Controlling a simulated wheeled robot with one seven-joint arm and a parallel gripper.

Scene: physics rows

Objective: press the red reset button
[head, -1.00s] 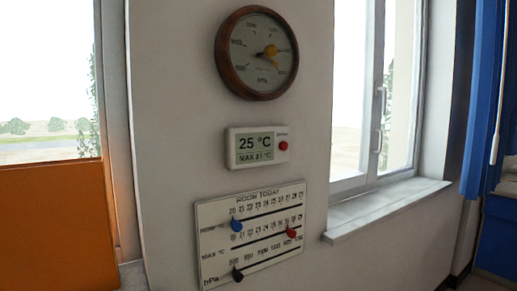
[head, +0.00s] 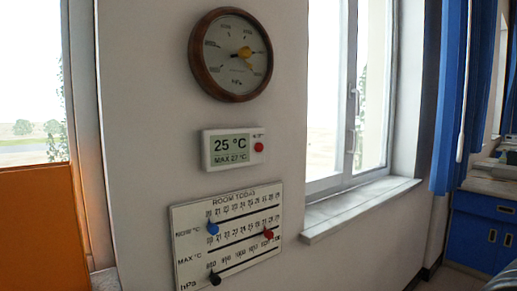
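The red reset button (head: 259,147) is a small round knob on the right side of a white digital thermometer (head: 207,150). The thermometer hangs on the white wall between two windows, and its display reads 25 °C with MAX 27 °C below. My gripper is not in view, and nothing covers the button.
A round wooden-rimmed barometer (head: 196,70) hangs above. A ROOM TODAY slider board (head: 187,228) with blue, red and black knobs hangs below. An orange panel (head: 40,230) stands at left. A window sill (head: 360,207) juts out at right, with blue cabinets (head: 478,232) beyond.

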